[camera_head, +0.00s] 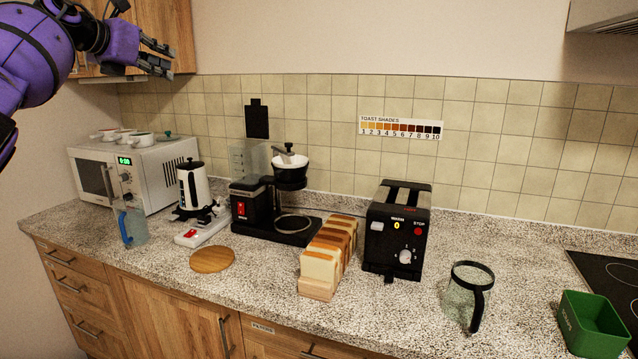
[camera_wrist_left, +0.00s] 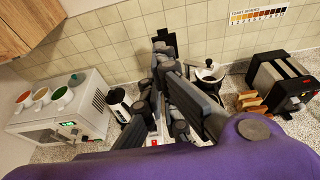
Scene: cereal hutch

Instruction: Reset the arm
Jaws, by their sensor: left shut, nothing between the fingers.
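My left arm, purple with a dark gripper (camera_head: 157,58), comes in from the upper left in the head view. Its gripper is raised in front of the wooden wall cabinet (camera_head: 150,32), high above the counter. In the left wrist view the dark fingers (camera_wrist_left: 168,82) are together with nothing between them. The gripper is well apart from everything on the counter. My right gripper is in neither view.
Below stand a white microwave (camera_head: 150,165) with several cups on top, a kettle (camera_head: 194,185), a coffee maker (camera_head: 255,205), sliced bread (camera_head: 328,250), a black toaster (camera_head: 398,230), a glass carafe (camera_head: 465,300) and a green bin (camera_head: 590,325). The air above the counter is clear.

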